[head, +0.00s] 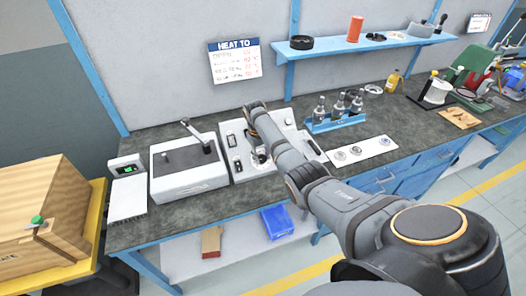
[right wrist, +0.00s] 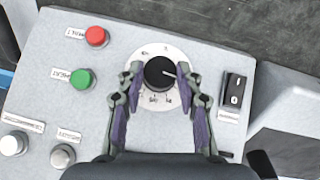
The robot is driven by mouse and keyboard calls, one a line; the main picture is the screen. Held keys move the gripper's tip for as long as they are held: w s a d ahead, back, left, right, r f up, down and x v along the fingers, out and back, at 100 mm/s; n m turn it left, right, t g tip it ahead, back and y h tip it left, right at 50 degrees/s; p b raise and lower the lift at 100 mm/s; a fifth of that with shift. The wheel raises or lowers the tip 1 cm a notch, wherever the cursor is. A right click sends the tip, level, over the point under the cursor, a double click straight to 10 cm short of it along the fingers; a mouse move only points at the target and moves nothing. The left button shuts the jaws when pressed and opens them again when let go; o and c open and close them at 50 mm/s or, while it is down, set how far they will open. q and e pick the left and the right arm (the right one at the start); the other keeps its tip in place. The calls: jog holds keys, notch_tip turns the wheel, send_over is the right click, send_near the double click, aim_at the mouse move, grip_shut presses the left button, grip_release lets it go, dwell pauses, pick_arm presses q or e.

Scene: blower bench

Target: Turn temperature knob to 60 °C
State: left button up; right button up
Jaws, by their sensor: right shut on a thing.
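The temperature knob (right wrist: 159,73) is a black round knob on a white dial ring (right wrist: 146,52) in the right wrist view. Its white pointer line points to the right of the picture; the dial figures are too small to read. My right gripper (right wrist: 160,82) has its purple-padded fingers on either side of the knob and is shut on it. My left gripper is not in view.
Beside the knob are a red button (right wrist: 96,37), a green button (right wrist: 81,79) and a black rocker switch (right wrist: 234,90). A grey machine with a lever (head: 188,168) stands left of the panel. A "HEAT TO" sign (head: 235,60) hangs behind.

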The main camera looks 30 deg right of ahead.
jog(key=n+h+p, duration=0.1)
jog(key=n+h, duration=0.1)
jog(key=a+n+h+p, duration=0.1)
jog(key=n+p, duration=0.1)
jog(key=shift+s+f+h, duration=0.1)
jog(key=shift+s+h, duration=0.05)
jog(key=shift+h, duration=0.25)
jog(key=shift+s+a+f+n+t+h+p, duration=0.15)
jog(key=shift+n+t+h+p, duration=0.3)
jog(key=shift+n+h, duration=0.4)
jog(key=shift+w+f+n+t+h+p, duration=0.1)
jog(key=shift+n+t+h+p, duration=0.15)
jog(key=shift+n+h+p, duration=0.55)
jog(key=shift+n, duration=0.35)
jog(key=o, duration=1.2)
